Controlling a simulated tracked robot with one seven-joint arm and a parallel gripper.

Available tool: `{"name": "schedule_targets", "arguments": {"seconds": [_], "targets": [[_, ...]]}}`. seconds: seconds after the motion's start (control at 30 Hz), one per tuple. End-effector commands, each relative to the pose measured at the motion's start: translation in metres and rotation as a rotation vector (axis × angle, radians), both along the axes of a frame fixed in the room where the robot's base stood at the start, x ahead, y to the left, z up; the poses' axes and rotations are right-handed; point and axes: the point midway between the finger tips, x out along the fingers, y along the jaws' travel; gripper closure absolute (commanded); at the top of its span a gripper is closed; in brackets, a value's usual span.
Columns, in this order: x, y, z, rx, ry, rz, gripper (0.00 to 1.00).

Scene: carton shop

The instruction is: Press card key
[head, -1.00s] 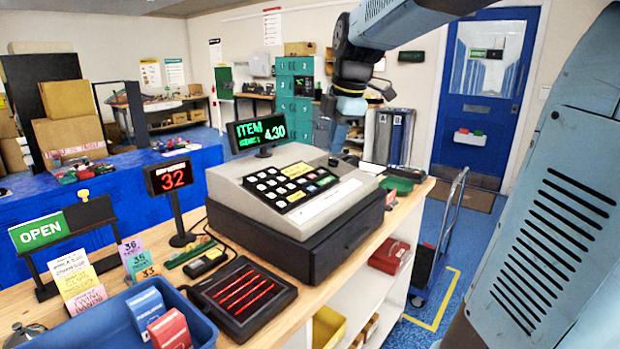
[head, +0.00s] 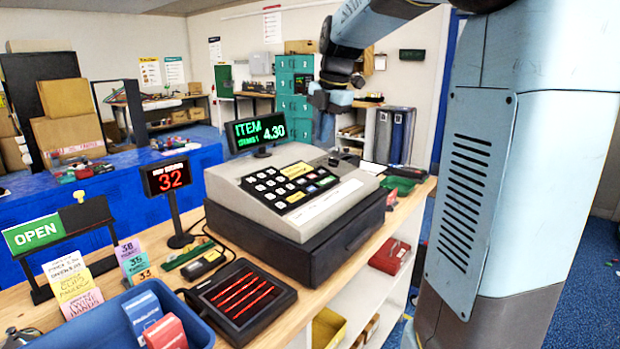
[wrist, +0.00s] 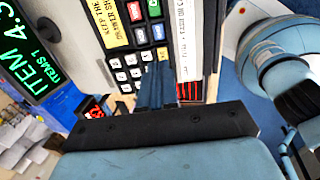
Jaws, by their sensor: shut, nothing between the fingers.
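The cash register (head: 290,205) stands on the wooden counter, with a black keypad (head: 290,187) of white, yellow and coloured keys on its sloped top. Its display (head: 257,132) reads ITEM 4.30. The keypad also shows in the wrist view (wrist: 122,50), with red, blue and green keys near the fingers; their labels are too small to read surely, so I cannot tell which is the card key. My gripper (head: 327,132) is shut and empty, pointing down by the register's far right side in the head view. Its blue fingers (wrist: 157,80) hide some of the keypad in the wrist view.
A red 32 display (head: 168,176), an OPEN sign (head: 34,232) and a blue tray (head: 100,325) with small boxes stand left. A green object (head: 398,186) lies on the counter's right end.

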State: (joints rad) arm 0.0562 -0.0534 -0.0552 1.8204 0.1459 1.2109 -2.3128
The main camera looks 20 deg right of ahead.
Motion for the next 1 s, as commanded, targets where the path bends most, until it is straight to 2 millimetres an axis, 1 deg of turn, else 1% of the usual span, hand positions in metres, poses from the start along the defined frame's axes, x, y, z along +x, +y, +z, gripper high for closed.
{"name": "schedule_targets", "arguments": {"seconds": [0.17,0.27,0.7,0.9,1.0], "targets": [[0.002,0.000,-0.010,0.001,0.002,-0.002,1.00],[0.004,0.002,-0.024,0.000,0.004,-0.002,1.00],[0.017,0.011,-0.099,0.000,0.002,-0.002,1.00],[0.022,0.014,-0.124,0.001,0.002,-0.002,1.00],[0.024,0.015,-0.132,0.001,0.002,-0.003,1.00]]}}
